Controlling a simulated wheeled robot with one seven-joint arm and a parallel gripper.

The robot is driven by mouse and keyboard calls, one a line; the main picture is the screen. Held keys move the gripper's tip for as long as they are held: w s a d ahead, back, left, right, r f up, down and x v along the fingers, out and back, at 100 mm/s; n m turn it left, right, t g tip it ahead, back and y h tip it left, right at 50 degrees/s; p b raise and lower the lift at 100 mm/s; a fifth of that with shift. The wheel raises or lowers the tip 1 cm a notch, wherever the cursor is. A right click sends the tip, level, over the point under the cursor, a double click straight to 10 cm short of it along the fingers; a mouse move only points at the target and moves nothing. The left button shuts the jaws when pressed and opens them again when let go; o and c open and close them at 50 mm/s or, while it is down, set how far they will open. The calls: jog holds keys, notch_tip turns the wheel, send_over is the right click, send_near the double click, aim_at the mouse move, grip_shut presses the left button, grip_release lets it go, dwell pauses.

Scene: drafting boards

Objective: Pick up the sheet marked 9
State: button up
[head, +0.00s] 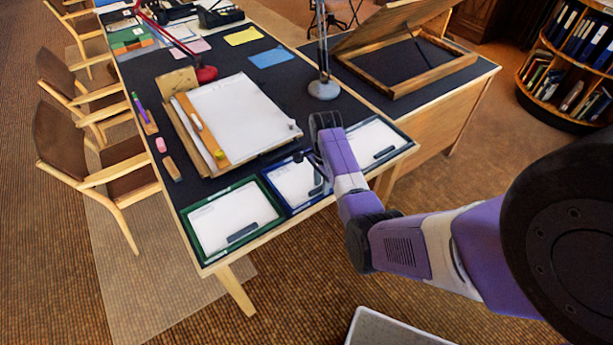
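Three framed trays lie in a row along the near end of the dark-topped desk, each holding a white sheet. The green tray (266,192) holds a sheet (222,218) at the left. The blue tray (270,182) holds a sheet (287,181) in the middle, partly hidden by my arm. The black tray (398,133) holds a sheet (368,138) at the right. A dark bar lies on the green tray's sheet. I cannot read a 9 on any sheet. My gripper (308,172) is over the blue tray, small and partly hidden; its opening is unclear.
A drawing board (246,112) with blank paper lies behind the trays. A grey lamp (323,88) and a red lamp (205,74) stand farther back. Pens and erasers lie along the left edge. Chairs (88,150) stand left; a bookshelf (570,70) is at right.

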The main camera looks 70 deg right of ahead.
grip_shut()
jog(key=shift+r+p, duration=0.75)
jog(key=shift+p, duration=0.1)
jog(key=r+p, duration=0.3)
jog(key=r, duration=0.1)
jog(key=shift+w+d, duration=0.2)
jog(key=shift+w, duration=0.15)
jog(key=shift+w+r, duration=0.1)
jog(key=shift+r, duration=0.75)
jog(key=shift+d, duration=0.15)
